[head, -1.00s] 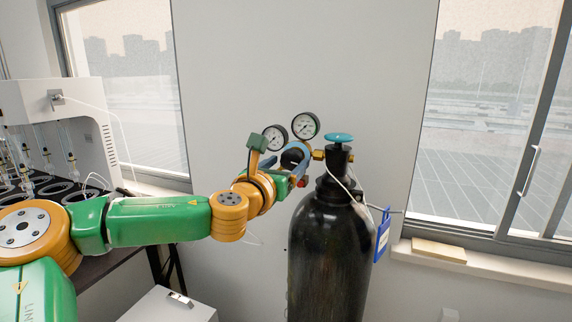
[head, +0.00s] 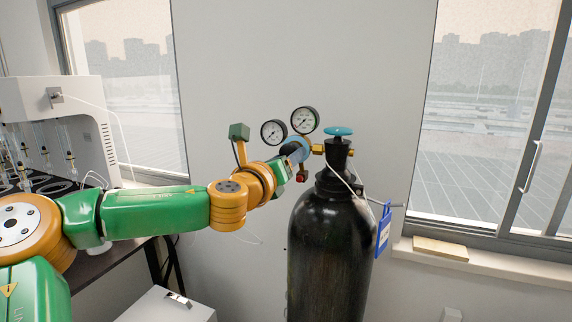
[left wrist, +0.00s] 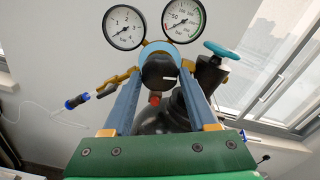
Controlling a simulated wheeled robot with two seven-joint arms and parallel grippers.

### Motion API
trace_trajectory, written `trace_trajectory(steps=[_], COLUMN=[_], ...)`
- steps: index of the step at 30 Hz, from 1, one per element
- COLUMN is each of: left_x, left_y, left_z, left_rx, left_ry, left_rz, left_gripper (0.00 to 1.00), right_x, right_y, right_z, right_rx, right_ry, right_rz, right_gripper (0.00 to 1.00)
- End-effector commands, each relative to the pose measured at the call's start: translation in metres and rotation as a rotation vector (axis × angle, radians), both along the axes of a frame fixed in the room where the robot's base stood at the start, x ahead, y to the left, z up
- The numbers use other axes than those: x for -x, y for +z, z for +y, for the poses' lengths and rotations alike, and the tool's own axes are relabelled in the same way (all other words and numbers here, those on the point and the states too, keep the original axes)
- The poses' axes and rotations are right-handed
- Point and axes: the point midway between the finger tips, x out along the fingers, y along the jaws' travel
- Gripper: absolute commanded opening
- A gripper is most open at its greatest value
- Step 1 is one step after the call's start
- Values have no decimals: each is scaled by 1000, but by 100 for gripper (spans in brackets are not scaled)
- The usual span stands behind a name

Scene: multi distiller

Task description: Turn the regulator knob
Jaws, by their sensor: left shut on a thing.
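The regulator knob (left wrist: 158,72) is black and round with a white mark, seen in the left wrist view between my left gripper's two blue-grey fingers. In the head view my left gripper (head: 297,152) reaches the regulator from the left, and its fingers partly hide the knob. The gripper is shut on the knob. Two round gauges (head: 303,120) sit just above the knob; they also show in the left wrist view (left wrist: 184,20). My right gripper is not in view.
A tall black gas cylinder (head: 330,245) stands right of my gripper, with a teal valve handwheel (head: 339,131) on top. A blue tag (head: 383,232) hangs at its right side. A dark bench with glassware is at the left. The wall behind is bare.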

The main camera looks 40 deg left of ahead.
Motion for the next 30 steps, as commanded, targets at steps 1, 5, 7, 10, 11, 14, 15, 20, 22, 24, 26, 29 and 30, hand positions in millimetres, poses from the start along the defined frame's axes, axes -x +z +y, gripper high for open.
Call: trace_trajectory(steps=[1,5,7,10,11,14,15,20,22,24,26,29,30], left_x=[0,0,0,0,0,0,0,0,0,0,0,0,0], left_y=[-1,-1,-1,-1,-1,0,0,0,0,0,0,1,1], left_z=[0,0,0,-1,-1,-1,-1,-1,-1,-1,-1,-1,-1], left_rx=[39,160,224,318,345,438,475,623,688,751,806,891,924], left_ry=[1,0,0,0,0,-1,-1,-1,-1,0,-1,-2,-2], left_rz=[-14,-42,-57,-80,-86,-109,-118,-153,-168,-184,-196,-217,-225], left_gripper=[3,3,3,3,3,3,3,3,3,3,3,3,3], right_x=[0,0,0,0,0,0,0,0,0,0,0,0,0], right_y=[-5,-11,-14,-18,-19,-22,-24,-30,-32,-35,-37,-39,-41], right_z=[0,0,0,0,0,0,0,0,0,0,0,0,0], right_rx=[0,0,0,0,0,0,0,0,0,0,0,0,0], right_ry=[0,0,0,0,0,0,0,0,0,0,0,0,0], right_rz=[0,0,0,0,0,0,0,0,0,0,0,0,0], right_gripper=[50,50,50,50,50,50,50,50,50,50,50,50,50])
